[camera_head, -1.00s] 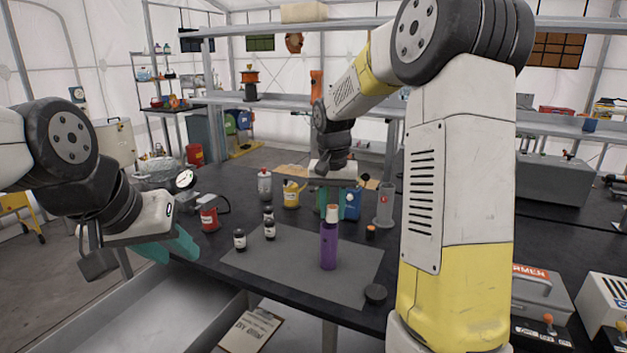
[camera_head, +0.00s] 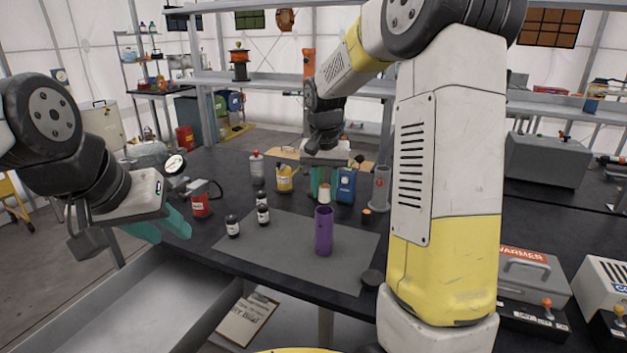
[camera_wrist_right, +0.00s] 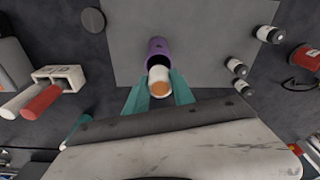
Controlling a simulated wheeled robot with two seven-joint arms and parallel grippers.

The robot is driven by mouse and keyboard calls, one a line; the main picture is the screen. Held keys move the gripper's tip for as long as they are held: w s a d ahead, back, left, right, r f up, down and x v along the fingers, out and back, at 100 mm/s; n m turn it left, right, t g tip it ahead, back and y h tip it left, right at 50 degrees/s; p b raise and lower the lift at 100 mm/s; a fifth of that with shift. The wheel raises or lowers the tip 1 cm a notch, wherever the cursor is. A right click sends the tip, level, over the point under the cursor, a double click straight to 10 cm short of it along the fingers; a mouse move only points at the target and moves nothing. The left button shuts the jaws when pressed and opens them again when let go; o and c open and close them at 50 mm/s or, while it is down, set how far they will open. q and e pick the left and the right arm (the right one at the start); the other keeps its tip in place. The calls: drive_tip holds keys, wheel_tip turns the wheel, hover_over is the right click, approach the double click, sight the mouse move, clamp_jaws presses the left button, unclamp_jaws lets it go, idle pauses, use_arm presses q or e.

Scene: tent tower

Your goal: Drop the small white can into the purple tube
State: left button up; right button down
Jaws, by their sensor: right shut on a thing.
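The purple tube (camera_head: 323,236) stands upright on the grey mat, its open top facing up. The small white can (camera_head: 324,196), with an orange-brown end, is between the fingers of my right gripper (camera_head: 322,184), shut on it. In the head view the can appears just above the tube's mouth. In the right wrist view the can (camera_wrist_right: 158,76) overlaps the near rim of the tube (camera_wrist_right: 157,47), so the exact gap between them is unclear. My left gripper (camera_head: 166,229) is open and empty, off the table's left front edge.
Small dark bottles (camera_head: 263,214) stand on the left of the grey mat (camera_head: 285,255). A red can (camera_head: 201,204), a yellow can (camera_head: 284,179), a blue container (camera_head: 346,186) and a grey cylinder (camera_head: 381,188) stand around it. A black disc (camera_head: 372,278) lies at the front right.

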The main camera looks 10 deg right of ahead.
sight(325, 201)
drive_tip(key=shift+f, duration=1.9)
drive_tip(key=shift+s+f, duration=0.2)
drive_tip(key=shift+f, duration=0.25)
drive_tip(key=c, duration=1)
unclamp_jaws()
drive_tip(key=shift+c, duration=0.2)
drive_tip(key=shift+o, duration=0.2)
drive_tip(key=r, duration=0.8)
drive_tip(key=shift+s+a+r, duration=0.1)
drive_tip(key=shift+s+a, duration=0.1)
drive_tip(key=s+a+r+n+t+y, duration=0.1)
drive_tip(key=s+r+n+t, duration=0.1)
drive_tip(key=s, duration=0.9)
drive_tip(key=s+r+n+t+y, duration=0.1)
drive_tip(key=s+r+n+t, duration=0.1)
drive_tip(key=s, duration=1)
drive_tip(key=shift+s+a+r+n+t+y, duration=0.2)
drive_tip(key=shift+a+r+n+t+y, duration=0.15)
drive_tip(key=shift+r, duration=0.35)
